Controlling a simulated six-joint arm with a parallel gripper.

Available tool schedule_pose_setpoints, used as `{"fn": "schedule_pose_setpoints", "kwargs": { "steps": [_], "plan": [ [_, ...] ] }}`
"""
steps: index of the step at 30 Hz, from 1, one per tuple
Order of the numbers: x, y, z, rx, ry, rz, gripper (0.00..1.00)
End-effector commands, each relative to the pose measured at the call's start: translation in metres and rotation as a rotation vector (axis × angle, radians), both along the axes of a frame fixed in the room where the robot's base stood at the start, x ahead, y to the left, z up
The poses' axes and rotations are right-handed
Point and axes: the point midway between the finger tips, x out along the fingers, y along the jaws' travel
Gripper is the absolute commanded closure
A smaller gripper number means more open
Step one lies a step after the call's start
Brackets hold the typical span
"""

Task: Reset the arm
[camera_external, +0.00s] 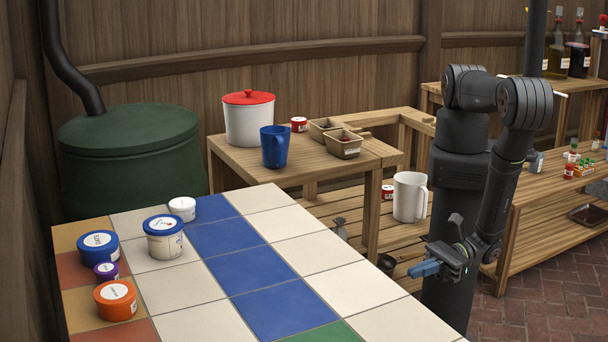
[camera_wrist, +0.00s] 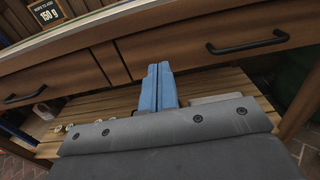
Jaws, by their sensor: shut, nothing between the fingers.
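My gripper (camera_external: 426,268) hangs at the right of the tiled table in the external view, below the level of the upper arm, with its blue fingertips pointing left. In the wrist view the two blue fingers (camera_wrist: 158,88) are pressed together with nothing between them. The arm is folded, with its elbow high and the forearm hanging down. My gripper appears apart from any object.
The tiled table (camera_external: 325,250) holds several lidded tubs, including an orange one (camera_external: 116,301). A wooden bench (camera_external: 235,158) behind carries a red-lidded white container (camera_external: 248,122) and a blue jug (camera_external: 275,150). A white pitcher (camera_external: 408,197) stands lower. Drawer handles (camera_wrist: 248,43) face the wrist camera.

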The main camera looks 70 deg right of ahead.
Motion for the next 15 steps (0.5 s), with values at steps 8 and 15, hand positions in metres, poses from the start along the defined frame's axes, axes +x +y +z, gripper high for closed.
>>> {"fn": "schedule_pose_setpoints", "kwargs": {
  "steps": [8,15],
  "plan": [
    [-0.017,-0.017,0.0,-0.001,0.001,0.002,1.0],
    [-0.019,-0.019,0.0,-0.001,0.001,0.0,1.0]
  ]
}}
